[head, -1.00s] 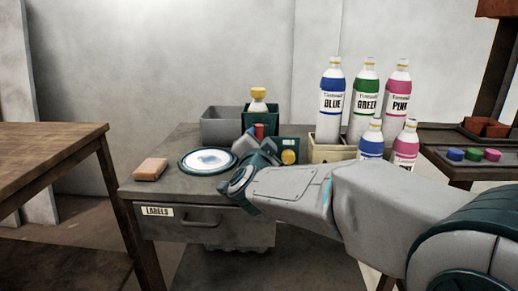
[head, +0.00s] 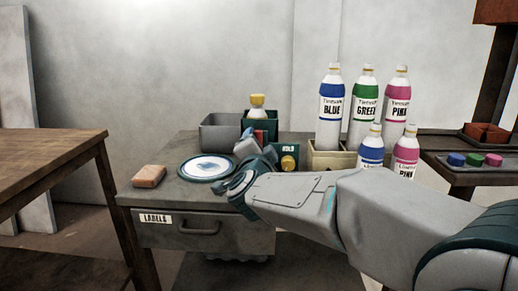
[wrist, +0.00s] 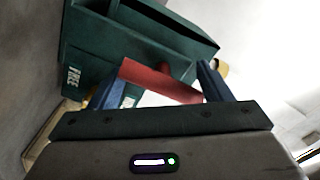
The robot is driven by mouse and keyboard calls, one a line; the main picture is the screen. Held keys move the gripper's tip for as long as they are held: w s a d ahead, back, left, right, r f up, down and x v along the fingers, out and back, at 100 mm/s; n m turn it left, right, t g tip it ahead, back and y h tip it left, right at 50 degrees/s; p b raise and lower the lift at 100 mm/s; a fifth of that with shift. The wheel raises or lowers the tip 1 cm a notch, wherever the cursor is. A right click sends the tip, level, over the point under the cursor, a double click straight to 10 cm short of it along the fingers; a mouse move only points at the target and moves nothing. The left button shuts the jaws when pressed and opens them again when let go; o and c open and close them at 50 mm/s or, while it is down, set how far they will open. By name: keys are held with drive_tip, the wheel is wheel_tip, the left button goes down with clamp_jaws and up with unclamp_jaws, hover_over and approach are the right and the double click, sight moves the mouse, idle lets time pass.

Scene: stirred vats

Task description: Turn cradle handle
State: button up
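The cradle is a dark green box (head: 279,121) on the grey cabinet, with a yellow-capped bottle (head: 257,101) in it. Its front plate reads HOLD above a yellow knob (head: 289,163). The red handle (wrist: 160,82) shows in the wrist view as a slanted bar between my fingers; the word FREE is on the green box (wrist: 120,42) to the left. My gripper (wrist: 160,88) is open, with its blue fingers apart on either side of the handle. I cannot tell whether either finger touches it. In the head view my wrist partly hides the handle.
A round plate (head: 207,168) and an orange block (head: 149,176) lie left on the cabinet. A grey bin (head: 220,133) stands behind. Several labelled bottles (head: 330,108) and a cream crate (head: 330,160) stand close on the right. A wooden table (head: 50,160) is at far left.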

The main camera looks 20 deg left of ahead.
drive_tip(key=p+v, duration=0.3)
drive_tip(key=v, duration=1.1)
drive_tip(key=shift+p, duration=0.3)
drive_tip(key=shift+w+r, duration=0.1)
drive_tip(key=shift+w, duration=0.05)
drive_tip(key=w+d+r+n+g+y+p, duration=0.1)
drive_tip(key=d+r+n+g+p, duration=0.75)
drive_tip(key=p, duration=0.95)
drive_tip(key=s+d+r+g+h+p, duration=0.1)
drive_tip(key=s+d+r+g+p, duration=0.1)
drive_tip(key=d+p, duration=0.4)
drive_tip(key=s+d+r+g+h+p, duration=0.2)
drive_tip(key=s+d+r+p, duration=0.2)
drive_tip(key=d, duration=0.5)
drive_tip(key=s+d+r+g+h+p, duration=0.2)
drive_tip(key=s+d+r+p, duration=0.2)
drive_tip(key=s+d+p, duration=0.3)
drive_tip(key=shift+s+d+p, duration=0.2)
drive_tip(key=shift+s+p, duration=0.5)
drive_tip(key=shift+p, duration=0.05)
